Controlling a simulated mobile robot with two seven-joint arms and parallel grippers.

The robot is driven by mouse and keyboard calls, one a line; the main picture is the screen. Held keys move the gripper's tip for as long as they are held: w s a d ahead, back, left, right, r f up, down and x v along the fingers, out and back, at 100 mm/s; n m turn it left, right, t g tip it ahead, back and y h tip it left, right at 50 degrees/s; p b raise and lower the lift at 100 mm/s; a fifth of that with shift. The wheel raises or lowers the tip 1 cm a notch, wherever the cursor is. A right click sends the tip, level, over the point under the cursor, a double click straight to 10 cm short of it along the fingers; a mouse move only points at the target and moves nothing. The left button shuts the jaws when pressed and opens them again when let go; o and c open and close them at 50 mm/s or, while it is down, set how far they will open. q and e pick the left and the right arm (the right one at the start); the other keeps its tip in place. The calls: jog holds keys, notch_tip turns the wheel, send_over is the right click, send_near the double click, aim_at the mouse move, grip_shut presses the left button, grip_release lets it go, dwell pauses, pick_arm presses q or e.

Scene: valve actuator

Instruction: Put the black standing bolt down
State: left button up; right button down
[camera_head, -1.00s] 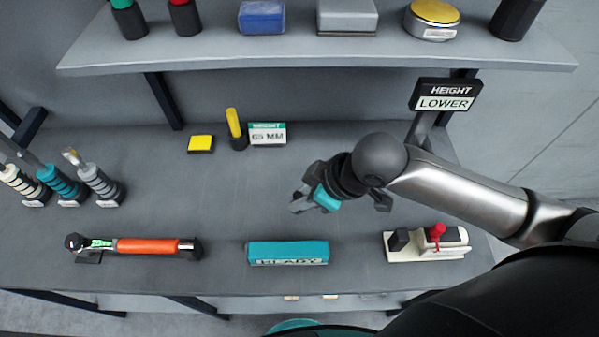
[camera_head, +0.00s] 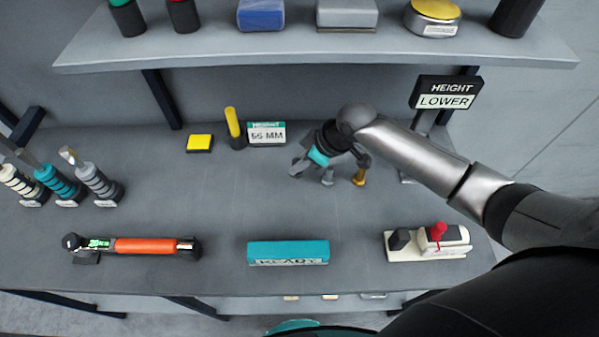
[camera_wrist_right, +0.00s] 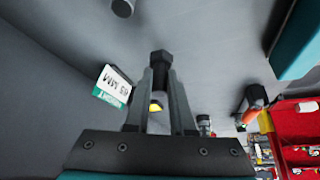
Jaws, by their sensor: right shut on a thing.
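The black bolt (camera_wrist_right: 160,62) with a hex head is between the two grey fingers of my right gripper (camera_wrist_right: 162,85) in the right wrist view. The fingers are shut on it; a small yellow patch shows between them lower down. In the head view my right gripper (camera_head: 328,176) is over the back middle of the bench, right of the height sign. The bolt cannot be made out there, and its gap to the bench top is unclear. An orange-yellow part (camera_head: 359,177) shows beside the fingers. My left gripper is not in view.
The height sign (camera_head: 266,133), a yellow block (camera_head: 200,143) and a yellow-topped post (camera_head: 235,128) stand at the back. A teal READY block (camera_head: 288,253), an orange-handled wrench (camera_head: 147,246) and a red-lever switch (camera_head: 438,240) line the front. A shelf (camera_head: 300,52) overhangs behind. The bench middle (camera_head: 230,195) is clear.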

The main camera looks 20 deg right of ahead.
aim_at(299, 173)
notch_tip(299, 173, down, 4)
jog(key=shift+f+b, duration=0.15)
jog(key=shift+b, duration=0.15)
jog(key=shift+w+f, duration=0.15)
jog(key=shift+f, duration=0.05)
jog(key=shift+f, duration=0.15)
jog(key=c, duration=0.8)
grip_release()
jog(key=shift+o, duration=0.2)
jog(key=shift+d+r, duration=0.15)
jog(key=shift+r, duration=0.15)
jog(key=p+v, duration=0.2)
jog(key=v, duration=0.9)
jog(key=shift+r, duration=0.3)
